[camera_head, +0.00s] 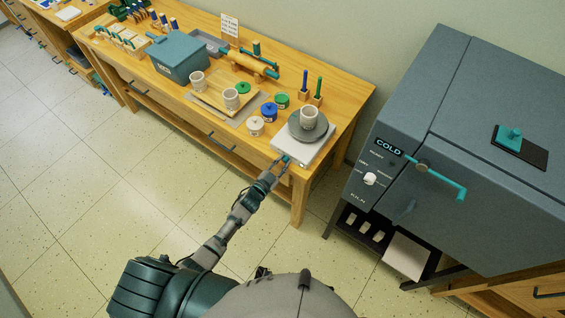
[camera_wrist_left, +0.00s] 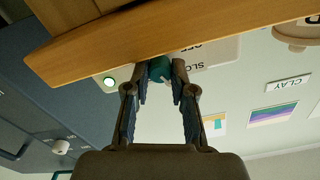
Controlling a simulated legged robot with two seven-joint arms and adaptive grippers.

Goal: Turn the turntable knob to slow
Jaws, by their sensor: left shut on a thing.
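The turntable (camera_head: 286,149) stands at the right end of the wooden workbench, a pale box with a dark round wheel (camera_head: 322,132) and a beige cup (camera_head: 309,116) on top. My left gripper (camera_head: 281,163) is at its front face. In the left wrist view, which is upside down, my left gripper (camera_wrist_left: 161,76) is shut on the teal knob (camera_wrist_left: 159,67), with one finger on each side. Parts of the labels SLOW and OFF show beside the knob. A lit indicator (camera_wrist_left: 109,81) is on the same face. The knob's exact setting is hidden. My right gripper is out of view.
The workbench edge (camera_wrist_left: 140,48) runs close to the gripper. Paint jars (camera_head: 269,112), a board with cups (camera_head: 207,101) and a teal box (camera_head: 179,58) stand left of the turntable. A grey kiln (camera_head: 440,110) stands to the right. The floor in front is clear.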

